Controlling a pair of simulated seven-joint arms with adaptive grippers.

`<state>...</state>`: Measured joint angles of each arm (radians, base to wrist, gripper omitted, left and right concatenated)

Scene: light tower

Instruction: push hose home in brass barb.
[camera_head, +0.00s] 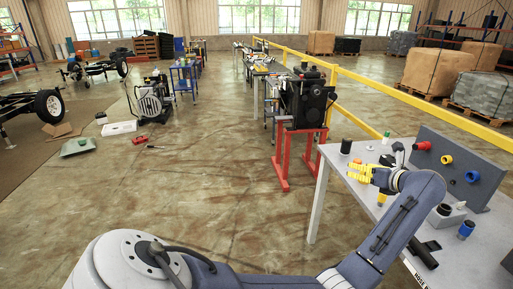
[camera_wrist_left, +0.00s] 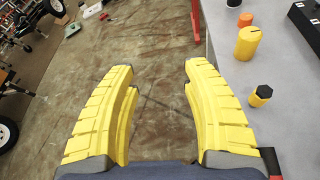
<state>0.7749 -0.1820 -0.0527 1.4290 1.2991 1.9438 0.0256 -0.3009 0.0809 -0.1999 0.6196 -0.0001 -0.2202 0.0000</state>
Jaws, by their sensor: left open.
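My left gripper (camera_head: 352,172) reaches over the left edge of the table; its yellow fingers are spread with nothing between them in the left wrist view (camera_wrist_left: 160,75). A black tube-like piece (camera_head: 422,253), possibly the hose, lies on the table's near part in the head view, well apart from the gripper. I cannot pick out a brass barb for certain. A grey panel (camera_head: 470,195) on the table carries red, yellow and blue round fittings. My right gripper is not in view.
The table (camera_head: 318,195) also holds a black cylinder (camera_head: 346,147), a grey block with a dark top (camera_head: 446,215) and a blue-topped piece (camera_head: 466,230). A yellow cylinder (camera_wrist_left: 247,43) and a black-topped orange piece (camera_wrist_left: 261,96) stand right of the fingers. Bare floor lies below them.

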